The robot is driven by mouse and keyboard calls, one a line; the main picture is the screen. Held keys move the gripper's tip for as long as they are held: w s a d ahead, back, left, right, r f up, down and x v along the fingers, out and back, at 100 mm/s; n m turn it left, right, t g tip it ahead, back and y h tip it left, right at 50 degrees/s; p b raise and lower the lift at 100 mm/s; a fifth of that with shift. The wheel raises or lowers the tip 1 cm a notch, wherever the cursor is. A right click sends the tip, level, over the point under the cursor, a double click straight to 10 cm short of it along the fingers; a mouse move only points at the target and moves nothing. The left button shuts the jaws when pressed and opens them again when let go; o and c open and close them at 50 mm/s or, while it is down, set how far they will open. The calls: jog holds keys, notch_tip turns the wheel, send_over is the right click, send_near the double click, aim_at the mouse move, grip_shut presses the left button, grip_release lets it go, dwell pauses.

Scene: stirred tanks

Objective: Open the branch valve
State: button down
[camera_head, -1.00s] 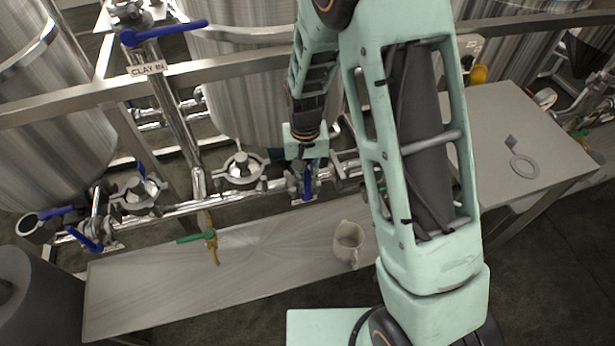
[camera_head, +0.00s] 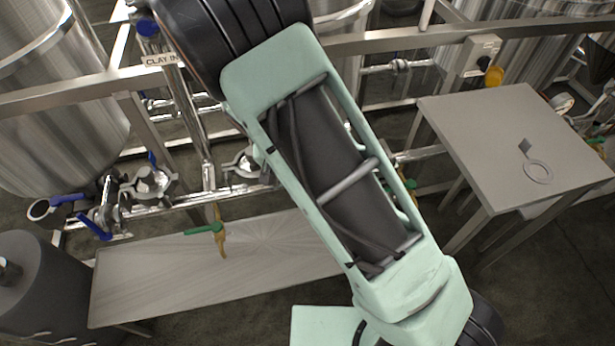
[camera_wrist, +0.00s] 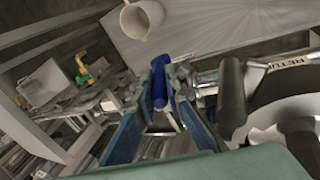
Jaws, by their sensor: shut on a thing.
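In the wrist view my gripper (camera_wrist: 162,92) is shut on a blue valve handle (camera_wrist: 160,68). The handle stands between the two fingertips, with its far end showing beyond them. The pipe (camera_wrist: 205,88) runs off to the right beside it. I take this handle to be the branch valve's; how far it is turned I cannot tell. In the head view my own arm hides the gripper and this valve.
A bench (camera_head: 150,275) runs below the pipes, with a white mug (camera_wrist: 143,18) on it. A green-handled tap (camera_head: 219,238) and other blue handles (camera_head: 93,228) are on the left. A table (camera_head: 480,130) holding a grey ring (camera_head: 538,171) stands right.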

jog(key=shift+s+f, duration=0.1)
jog(key=c, duration=2)
grip_release()
jog(key=shift+o, duration=0.2)
jog(key=v, duration=1.2)
jog(key=shift+a, duration=0.1)
